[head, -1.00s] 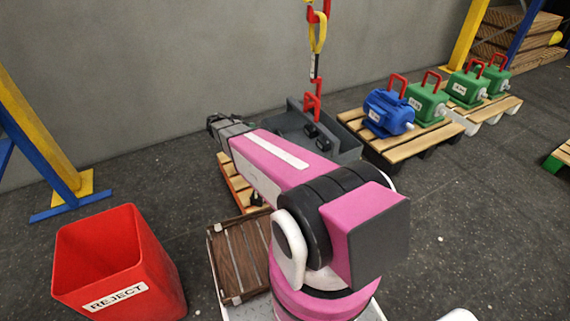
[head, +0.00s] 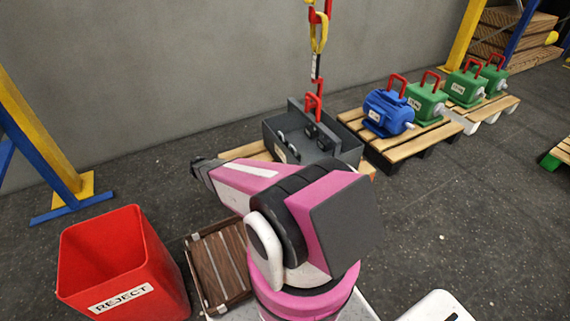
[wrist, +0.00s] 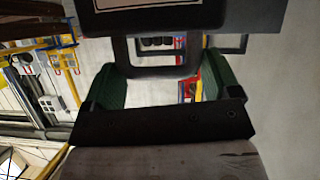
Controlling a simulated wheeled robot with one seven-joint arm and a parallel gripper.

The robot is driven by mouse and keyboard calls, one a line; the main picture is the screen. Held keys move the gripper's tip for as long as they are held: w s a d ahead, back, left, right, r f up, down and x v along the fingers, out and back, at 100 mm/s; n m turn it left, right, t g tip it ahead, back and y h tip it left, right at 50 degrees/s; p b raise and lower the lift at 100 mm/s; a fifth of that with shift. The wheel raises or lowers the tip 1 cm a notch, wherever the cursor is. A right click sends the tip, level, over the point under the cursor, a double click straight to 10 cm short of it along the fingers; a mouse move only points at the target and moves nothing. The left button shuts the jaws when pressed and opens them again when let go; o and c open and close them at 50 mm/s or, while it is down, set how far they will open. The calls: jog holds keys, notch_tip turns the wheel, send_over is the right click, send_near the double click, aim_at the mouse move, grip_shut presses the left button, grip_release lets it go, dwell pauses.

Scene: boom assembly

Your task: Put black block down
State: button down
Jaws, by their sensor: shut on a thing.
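In the wrist view, a black block (wrist: 150,18) with a pale label and a rectangular loop handle fills the top of the picture. My gripper (wrist: 160,72) is shut on it, with its dark green fingers at either side of the handle. The block's far side is out of the picture. No surface shows touching the block. In the head view my arm points to the left and away, and the block cannot be made out there.
A grey open box (head: 345,150) with dark items inside stands on a pallet below a red hook (head: 313,103). A slatted wooden crate (head: 218,262) and a red REJECT bin (head: 118,262) stand left of my arm. Motors (head: 388,113) sit on pallets at right.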

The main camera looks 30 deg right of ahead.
jog(key=shift+w+d+f, duration=0.25)
jog(key=shift+d+f, duration=0.05)
jog(key=shift+d, duration=0.1)
jog(key=w+d+f, duration=0.5)
jog(key=d+f, duration=0.4)
jog(key=f, duration=0.1)
jog(key=shift+w, duration=0.35)
jog(key=shift+f, duration=0.15)
grip_release()
jog(key=shift+a+f, duration=0.1)
jog(key=shift+f, duration=0.15)
jog(key=shift+r, duration=0.1)
